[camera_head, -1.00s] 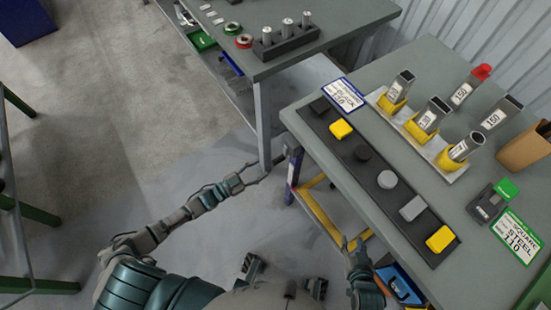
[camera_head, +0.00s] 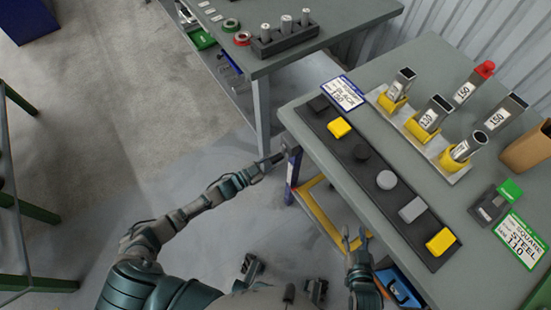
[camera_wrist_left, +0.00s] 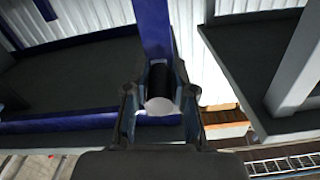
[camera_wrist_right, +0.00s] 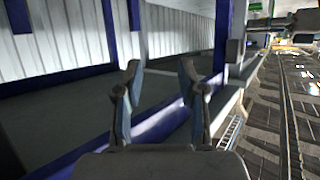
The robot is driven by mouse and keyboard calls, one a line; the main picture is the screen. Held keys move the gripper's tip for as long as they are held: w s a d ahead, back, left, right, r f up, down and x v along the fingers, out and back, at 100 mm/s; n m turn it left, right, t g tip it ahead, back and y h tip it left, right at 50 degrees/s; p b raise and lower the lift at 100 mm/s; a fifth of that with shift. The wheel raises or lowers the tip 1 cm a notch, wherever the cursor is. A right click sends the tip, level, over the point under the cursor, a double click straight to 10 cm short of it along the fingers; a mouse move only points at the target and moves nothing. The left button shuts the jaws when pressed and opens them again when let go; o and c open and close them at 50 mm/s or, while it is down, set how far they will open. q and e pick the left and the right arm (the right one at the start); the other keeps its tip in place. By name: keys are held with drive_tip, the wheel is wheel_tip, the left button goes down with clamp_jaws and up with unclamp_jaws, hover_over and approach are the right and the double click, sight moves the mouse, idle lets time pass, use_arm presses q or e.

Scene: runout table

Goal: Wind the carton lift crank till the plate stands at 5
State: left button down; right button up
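A black crank handle (camera_wrist_left: 161,78) with a pale round end shows in the left wrist view, in front of a blue post (camera_wrist_left: 153,27). My left gripper (camera_wrist_left: 160,108) is open with one finger on each side of the handle; narrow gaps seem to show beside it. In the head view my left gripper (camera_head: 277,158) is at the near table's left corner, by a grey part (camera_head: 289,142) above the blue post. My right gripper (camera_head: 354,238) is open and empty beside the table's front edge. The lift's plate and its number scale cannot be made out.
The near table (camera_head: 345,200) carries a dark strip of blocks (camera_head: 390,208), a tray of tubes in yellow holders (camera_head: 448,172) and sign cards. A yellow frame (camera_head: 325,215) and a blue case (camera_head: 400,287) are below its edge. A second table (camera_head: 335,18) stands behind.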

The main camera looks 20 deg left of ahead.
use_arm(q)
drive_tip(key=shift+d+r, duration=0.3)
drive_tip(key=shift+d, duration=0.05)
use_arm(e)
drive_tip(key=shift+d, duration=0.25)
use_arm(q)
drive_tip(key=shift+w+a, duration=0.1)
drive_tip(key=shift+a, duration=0.05)
use_arm(e)
drive_tip(key=shift+a, duration=0.1)
